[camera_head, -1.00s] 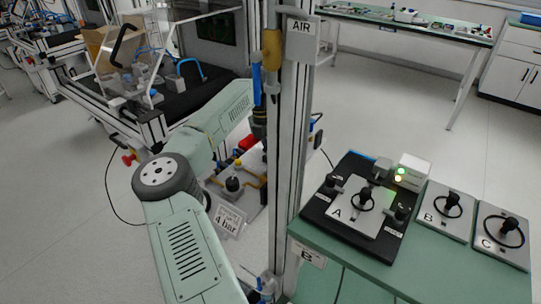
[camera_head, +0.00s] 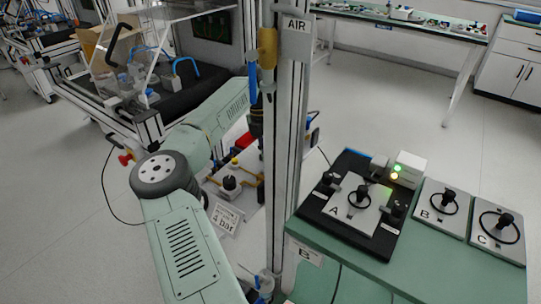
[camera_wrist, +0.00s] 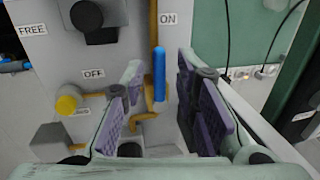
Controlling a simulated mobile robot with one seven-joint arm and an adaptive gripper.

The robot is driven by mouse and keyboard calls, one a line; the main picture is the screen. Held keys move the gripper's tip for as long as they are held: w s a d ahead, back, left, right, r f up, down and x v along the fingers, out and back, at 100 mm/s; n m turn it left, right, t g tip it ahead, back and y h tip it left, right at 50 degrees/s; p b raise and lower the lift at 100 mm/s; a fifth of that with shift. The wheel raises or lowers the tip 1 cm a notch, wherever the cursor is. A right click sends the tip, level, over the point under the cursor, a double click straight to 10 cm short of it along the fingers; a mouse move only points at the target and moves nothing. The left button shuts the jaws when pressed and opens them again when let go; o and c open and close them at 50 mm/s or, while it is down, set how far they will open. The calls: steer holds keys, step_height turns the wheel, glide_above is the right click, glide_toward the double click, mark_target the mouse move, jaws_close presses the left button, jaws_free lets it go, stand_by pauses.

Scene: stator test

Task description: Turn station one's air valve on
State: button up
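In the wrist view a slim blue lever handle (camera_wrist: 159,75) lies lengthwise up the picture on a grey panel (camera_wrist: 130,60), in line with a brass-coloured pipe (camera_wrist: 153,22). An ON label (camera_wrist: 168,18) is by the pipe's upper end; an OFF label (camera_wrist: 93,73) is to the left. My gripper (camera_wrist: 162,100) is open, its two purple-padded fingers on either side of the handle in the picture. I see a gap on both sides; depth is unclear. In the head view the post hides most of my gripper. The panel (camera_head: 215,190) shows there, with a "4 bar" sign (camera_head: 227,219).
A post (camera_head: 287,150) with an AIR sign (camera_head: 297,25) and a brass fitting (camera_head: 267,48) stands close in front of my arm. A green bench (camera_head: 400,265) stands right.

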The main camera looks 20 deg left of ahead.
steer(key=shift+r, duration=0.15)
step_height(320, 180, up, 12)
steer(key=a, duration=0.2)
steer(key=shift+w+f, duration=0.2)
steer(key=shift+w, duration=0.25)
steer(key=shift+a, duration=0.1)
